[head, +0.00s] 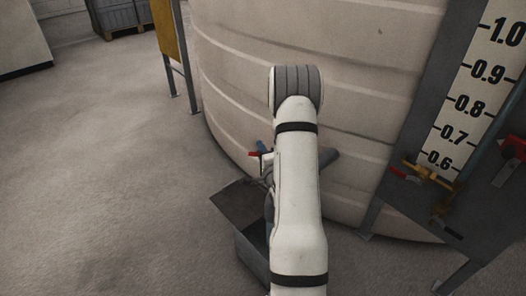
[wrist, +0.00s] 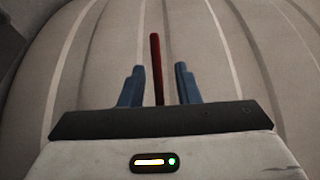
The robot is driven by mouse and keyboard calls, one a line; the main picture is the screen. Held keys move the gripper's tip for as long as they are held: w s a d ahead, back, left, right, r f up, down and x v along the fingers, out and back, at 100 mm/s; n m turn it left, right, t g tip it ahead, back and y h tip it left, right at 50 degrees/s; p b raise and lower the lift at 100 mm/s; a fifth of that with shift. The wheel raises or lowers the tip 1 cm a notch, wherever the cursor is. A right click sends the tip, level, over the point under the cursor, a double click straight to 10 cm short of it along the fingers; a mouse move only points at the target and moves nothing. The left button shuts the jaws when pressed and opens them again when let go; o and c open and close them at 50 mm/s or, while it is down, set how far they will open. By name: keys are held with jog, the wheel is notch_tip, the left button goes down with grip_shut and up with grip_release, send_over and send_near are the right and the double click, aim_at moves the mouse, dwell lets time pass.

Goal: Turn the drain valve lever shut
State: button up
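A red lever (wrist: 156,62), which I take for the drain valve lever, stands upright in the picture between my gripper's two blue fingers in the wrist view. My gripper (wrist: 159,70) is open, with a visible gap on each side of the lever. In the head view the lever's red end (head: 254,154) shows low beside the tank wall, just left of my arm. A blue finger of my gripper (head: 262,146) shows right by it. My arm hides the valve body and most of the lever there.
The large ribbed beige tank (head: 345,95) fills the space behind the lever. A grey open box (head: 252,252) stands on the floor below. At right are a level scale (head: 470,105) and a yellow valve with a red handle (head: 398,174). The floor at left is clear.

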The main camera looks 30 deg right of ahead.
jog(key=shift+s, duration=0.1)
jog(key=p+v, duration=0.1)
jog(key=v, duration=0.6)
jog(key=shift+s, duration=0.35)
jog(key=shift+c, duration=0.2)
